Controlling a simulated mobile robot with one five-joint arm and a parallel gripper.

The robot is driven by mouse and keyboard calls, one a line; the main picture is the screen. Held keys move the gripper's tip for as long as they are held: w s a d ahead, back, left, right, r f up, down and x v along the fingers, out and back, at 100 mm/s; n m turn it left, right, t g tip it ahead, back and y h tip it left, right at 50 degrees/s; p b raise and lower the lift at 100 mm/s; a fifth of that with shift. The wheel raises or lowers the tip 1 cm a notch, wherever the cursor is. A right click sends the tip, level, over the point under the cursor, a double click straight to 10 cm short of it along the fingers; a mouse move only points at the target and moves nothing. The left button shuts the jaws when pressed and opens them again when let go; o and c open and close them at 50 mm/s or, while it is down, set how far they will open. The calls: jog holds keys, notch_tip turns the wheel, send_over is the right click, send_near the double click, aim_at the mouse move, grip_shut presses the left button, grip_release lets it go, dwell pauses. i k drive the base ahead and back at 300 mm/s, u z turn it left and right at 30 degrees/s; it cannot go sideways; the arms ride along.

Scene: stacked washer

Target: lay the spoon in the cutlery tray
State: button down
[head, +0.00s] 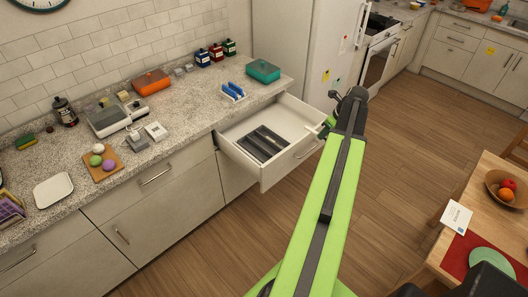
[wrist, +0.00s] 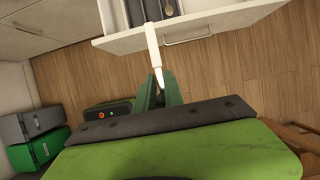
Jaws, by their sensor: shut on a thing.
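The cutlery tray (head: 263,144) is dark grey with long compartments and lies in the open drawer (head: 234,132). My gripper (wrist: 159,88) is shut on a slim, pale thing, apparently the spoon (wrist: 153,45). It reaches from the green fingers across the drawer's front edge, towards the tray. Its far end looks squared, and its bowl is not clear. In the head view my gripper (head: 325,127) is at the drawer's right side, partly hidden by my arm.
The drawer front (wrist: 210,28) with its bar handle (wrist: 188,40) stands close to my gripper. The counter (head: 190,115) above holds a teal box (head: 262,71) and a blue rack (head: 233,91). A table (head: 480,210) stands at the right. Wooden floor between is clear.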

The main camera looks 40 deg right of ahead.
aim_at(267, 148)
jog(key=z, duration=0.05)
jog(key=i, duration=1)
jog(key=u, duration=0.05)
